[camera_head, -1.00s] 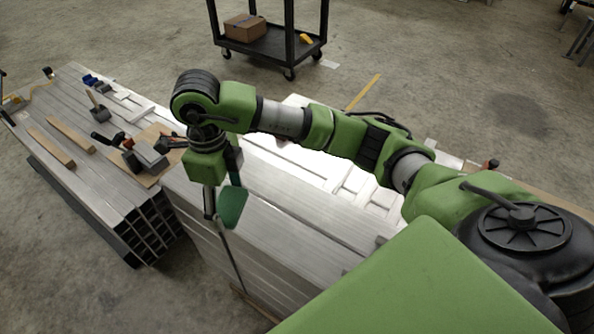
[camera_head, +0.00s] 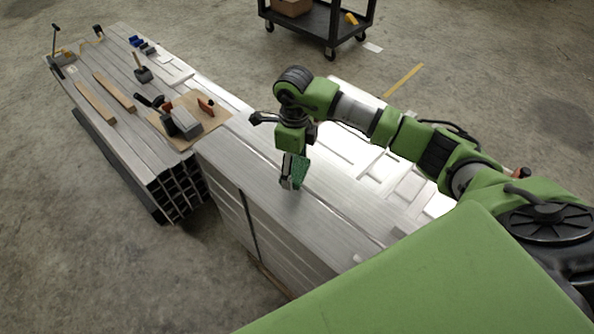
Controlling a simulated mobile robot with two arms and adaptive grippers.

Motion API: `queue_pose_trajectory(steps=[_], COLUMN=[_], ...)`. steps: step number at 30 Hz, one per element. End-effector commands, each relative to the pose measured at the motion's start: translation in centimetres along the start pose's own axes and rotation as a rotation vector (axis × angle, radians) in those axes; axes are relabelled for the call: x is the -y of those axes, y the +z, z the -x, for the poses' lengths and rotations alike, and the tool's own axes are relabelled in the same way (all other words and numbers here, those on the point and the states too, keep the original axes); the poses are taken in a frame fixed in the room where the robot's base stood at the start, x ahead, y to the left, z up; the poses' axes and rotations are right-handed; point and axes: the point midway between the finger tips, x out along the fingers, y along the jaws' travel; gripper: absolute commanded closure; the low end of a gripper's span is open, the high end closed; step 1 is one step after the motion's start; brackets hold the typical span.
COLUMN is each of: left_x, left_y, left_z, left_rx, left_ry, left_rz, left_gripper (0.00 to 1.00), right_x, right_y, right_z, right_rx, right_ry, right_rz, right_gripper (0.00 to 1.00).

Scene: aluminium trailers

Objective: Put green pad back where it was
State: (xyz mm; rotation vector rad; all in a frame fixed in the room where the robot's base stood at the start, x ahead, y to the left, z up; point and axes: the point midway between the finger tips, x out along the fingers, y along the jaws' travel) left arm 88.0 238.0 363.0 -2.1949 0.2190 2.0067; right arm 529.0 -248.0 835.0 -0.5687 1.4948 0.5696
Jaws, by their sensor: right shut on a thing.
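The green pad (camera_head: 301,172) is held upright in my right gripper (camera_head: 292,182), which is shut on it. The gripper points down above the near part of the aluminium stack (camera_head: 322,212). I cannot tell whether the pad touches the metal. The gripper's fingers hide part of the pad. My left gripper is not in view.
Left of the stack, a bundle of square tubes (camera_head: 140,150) carries a brown board (camera_head: 212,112) with a grey block (camera_head: 186,123), wooden bars (camera_head: 96,101) and several tools. A black cart (camera_head: 330,38) stands behind. The floor at lower left is clear.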

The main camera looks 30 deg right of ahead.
Motion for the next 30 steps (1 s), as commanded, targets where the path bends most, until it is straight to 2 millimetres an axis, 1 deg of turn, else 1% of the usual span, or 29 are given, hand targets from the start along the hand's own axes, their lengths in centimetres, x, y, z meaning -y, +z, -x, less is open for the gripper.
queue_pose_trajectory(steps=[4, 7, 11, 19, 22, 23, 24, 25, 30], left_x=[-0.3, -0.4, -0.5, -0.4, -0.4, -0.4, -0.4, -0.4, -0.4], left_y=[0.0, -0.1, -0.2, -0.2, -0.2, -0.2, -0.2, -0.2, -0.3], left_z=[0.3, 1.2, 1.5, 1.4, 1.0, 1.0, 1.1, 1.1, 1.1], left_rx=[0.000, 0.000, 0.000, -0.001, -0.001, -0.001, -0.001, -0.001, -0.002], left_ry=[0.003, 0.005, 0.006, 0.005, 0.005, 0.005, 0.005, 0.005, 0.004], left_rz=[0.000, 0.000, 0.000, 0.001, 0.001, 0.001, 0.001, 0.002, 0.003], left_gripper=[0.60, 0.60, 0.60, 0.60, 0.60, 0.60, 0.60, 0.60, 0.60], right_x=[0.8, 0.7, 0.8, 0.9, 0.9, 0.9, 0.8, 0.8, 0.8], right_y=[-0.4, -0.4, -0.3, -0.3, -0.3, -0.3, -0.3, -0.3, -0.3], right_z=[-1.2, -2.6, -4.0, -4.2, -4.6, -4.6, -4.5, -4.5, -4.5], right_rx=[-0.003, -0.003, -0.001, 0.001, 0.000, 0.000, 0.000, 0.000, 0.000], right_ry=[0.003, 0.006, 0.003, 0.000, 0.000, 0.000, 0.000, 0.000, 0.001], right_rz=[-0.002, 0.000, 0.000, 0.001, 0.001, 0.001, 0.001, 0.001, 0.001], right_gripper=[0.51, 0.51, 0.51, 0.51, 0.51, 0.29, 0.18, 0.15, 0.15])
